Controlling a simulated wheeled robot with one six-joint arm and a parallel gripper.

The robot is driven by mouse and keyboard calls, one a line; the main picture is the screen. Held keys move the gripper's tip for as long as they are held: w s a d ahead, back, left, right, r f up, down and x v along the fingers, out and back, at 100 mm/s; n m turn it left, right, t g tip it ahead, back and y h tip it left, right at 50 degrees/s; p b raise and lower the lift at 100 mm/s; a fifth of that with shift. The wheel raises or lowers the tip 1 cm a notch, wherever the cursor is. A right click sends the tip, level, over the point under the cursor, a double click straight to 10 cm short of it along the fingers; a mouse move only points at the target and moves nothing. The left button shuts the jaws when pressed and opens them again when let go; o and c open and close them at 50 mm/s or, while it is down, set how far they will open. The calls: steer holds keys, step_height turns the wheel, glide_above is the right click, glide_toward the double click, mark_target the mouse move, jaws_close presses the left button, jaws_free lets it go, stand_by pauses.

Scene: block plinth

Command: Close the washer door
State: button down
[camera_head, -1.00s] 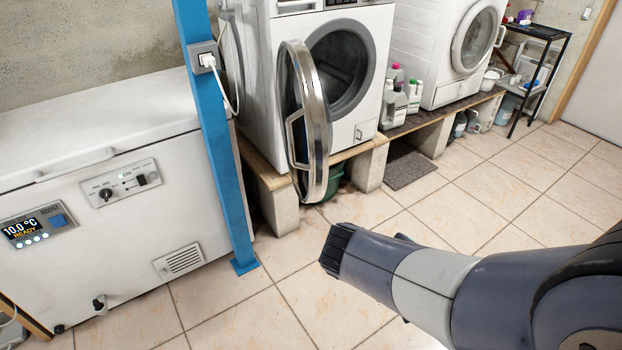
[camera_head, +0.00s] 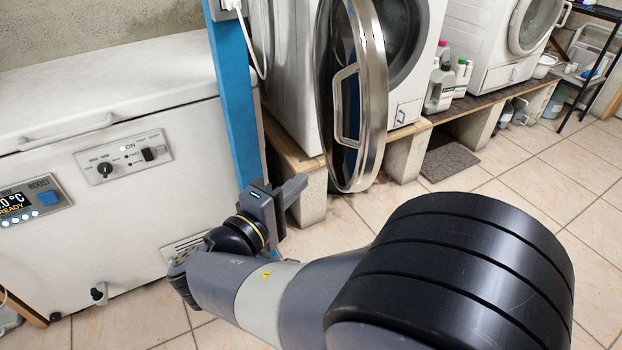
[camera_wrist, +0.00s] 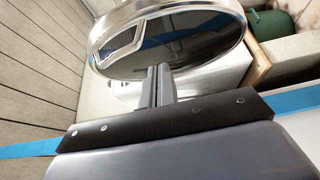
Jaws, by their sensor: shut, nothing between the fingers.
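The washer (camera_head: 290,75) is white and stands on a raised plinth. Its round door (camera_head: 375,110) has a shiny metal rim and hangs wide open, swung out to the left of the dark drum opening (camera_head: 402,40). A handle (camera_head: 338,105) shows on the door. My gripper (camera_head: 295,188) is shut and empty, low and to the left of the door, in front of the blue post. In the wrist view, my gripper's shut fingers (camera_wrist: 158,75) point toward the door (camera_wrist: 200,47), which lies just beyond them. I cannot tell whether they touch.
A blue post (camera_head: 236,100) with a plugged socket stands left of the washer. A white chest freezer (camera_head: 120,210) fills the left. Bottles (camera_head: 440,88) and a second white machine (camera_head: 490,40) stand to the right. Tiled floor (camera_head: 540,190) is open at right.

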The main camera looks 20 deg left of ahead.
steer(key=b, duration=0.1)
glide_toward(355, 149)
steer(key=w+a, duration=0.2)
steer(key=w, duration=0.2)
steer(key=shift+w+d+b, duration=0.25)
steer(key=shift+w+d, duration=0.2)
steer(key=shift+d, duration=0.35)
steer(key=shift+w+d+b, duration=0.25)
steer(key=shift+w+d, duration=0.2)
steer(key=shift+d, duration=0.4)
